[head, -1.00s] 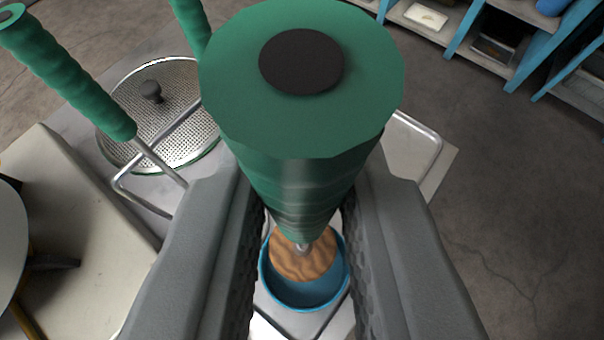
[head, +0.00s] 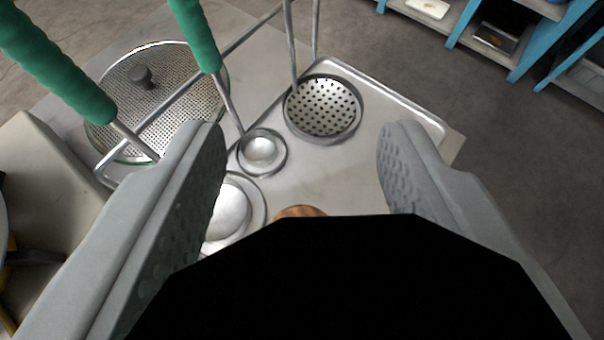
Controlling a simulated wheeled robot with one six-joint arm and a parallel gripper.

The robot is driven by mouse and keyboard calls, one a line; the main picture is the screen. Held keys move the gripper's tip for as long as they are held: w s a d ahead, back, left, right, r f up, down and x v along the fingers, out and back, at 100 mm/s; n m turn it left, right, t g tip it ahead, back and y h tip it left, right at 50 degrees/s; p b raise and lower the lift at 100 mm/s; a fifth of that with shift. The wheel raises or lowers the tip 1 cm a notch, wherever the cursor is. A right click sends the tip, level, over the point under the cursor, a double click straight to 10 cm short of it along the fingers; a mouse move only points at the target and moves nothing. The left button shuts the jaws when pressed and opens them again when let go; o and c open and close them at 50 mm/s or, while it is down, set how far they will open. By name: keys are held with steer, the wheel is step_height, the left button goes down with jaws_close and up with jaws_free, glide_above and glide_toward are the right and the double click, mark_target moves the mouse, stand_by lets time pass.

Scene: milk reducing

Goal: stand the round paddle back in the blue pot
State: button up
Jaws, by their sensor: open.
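My gripper (head: 303,140) is open, its two grey fingers spread wide with nothing gripped between them. The round paddle shows only as a small brown arc of its wooden disc (head: 300,211) below the fingertips. A large black shape (head: 350,285) fills the bottom middle between the fingers, very close to the camera. It may be the near end of the paddle's handle, but I cannot tell for sure. The blue pot is hidden behind it, so I cannot see how the paddle stands in it now.
A metal tray (head: 340,175) carries a perforated skimmer (head: 323,107) and a small ladle (head: 260,150). A larger round ladle (head: 228,208) is beside the left finger. Green handles (head: 196,35) rise at the upper left, near a mesh lid (head: 150,95). Blue-framed shelves (head: 490,35) stand back right.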

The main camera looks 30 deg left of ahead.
steer(key=v, duration=1.7)
steer(key=shift+s, duration=0.15)
steer(key=shift+r, duration=0.15)
steer(key=v, duration=0.9)
steer(key=shift+a, duration=0.1)
stand_by(0.4)
steer(key=s+d+f+m+t+h, duration=0.2)
steer(key=d, duration=0.6)
steer(key=s+d+f+m+t+h, duration=0.2)
steer(key=d+f, duration=0.1)
steer(key=d, duration=0.6)
steer(key=s+d+f+m+t+h, duration=0.2)
steer(key=s+d+f+t+h, duration=0.1)
steer(key=d, duration=0.6)
steer(key=shift+m, duration=0.3)
steer(key=shift+f, duration=0.1)
steer(key=shift+c, duration=0.9)
steer(key=shift+d, duration=0.15)
